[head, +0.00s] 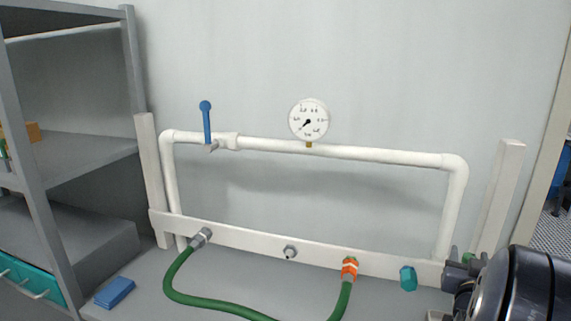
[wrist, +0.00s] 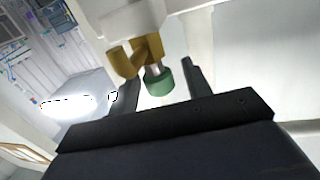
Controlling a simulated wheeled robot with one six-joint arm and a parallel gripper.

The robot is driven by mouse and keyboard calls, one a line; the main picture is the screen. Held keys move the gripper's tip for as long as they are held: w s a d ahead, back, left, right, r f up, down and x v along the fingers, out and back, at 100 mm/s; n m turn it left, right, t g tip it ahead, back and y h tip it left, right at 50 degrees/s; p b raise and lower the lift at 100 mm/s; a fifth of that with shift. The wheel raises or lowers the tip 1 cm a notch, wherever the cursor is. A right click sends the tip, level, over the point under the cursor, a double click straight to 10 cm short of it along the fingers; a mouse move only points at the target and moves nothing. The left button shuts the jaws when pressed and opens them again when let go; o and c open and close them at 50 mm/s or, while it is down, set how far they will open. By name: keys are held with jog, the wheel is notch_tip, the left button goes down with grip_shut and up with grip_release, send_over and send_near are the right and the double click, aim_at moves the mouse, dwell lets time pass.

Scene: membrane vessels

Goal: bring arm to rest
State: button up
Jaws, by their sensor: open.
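My arm shows at the lower right of the head view, dark and rounded, in front of the right end of the white pipe frame (head: 350,153). In the wrist view my gripper (wrist: 160,71) is open, its two dark fingers apart. A brass fitting (wrist: 148,50) with a green cap (wrist: 158,82) shows between and beyond the fingers. I cannot tell whether the fingers touch it. A green piece (head: 468,257) also shows beside my arm in the head view, partly hidden by it.
The frame carries a blue-handled valve (head: 207,122) and a gauge (head: 309,119). A green hose (head: 215,303) loops from a grey fitting to an orange one (head: 349,269). A teal cap (head: 408,278) is near my arm. A blue block (head: 114,292) lies left, near grey shelves (head: 85,152).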

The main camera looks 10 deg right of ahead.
jog(key=shift+r+m+g+h+p, duration=0.15)
jog(key=shift+m+g+h+p, duration=1.35)
jog(key=shift+g+h+p, duration=0.3)
jog(key=shift+m+g+h+p, duration=0.45)
jog(key=shift+g+p, duration=0.25)
jog(key=shift+p, duration=0.2)
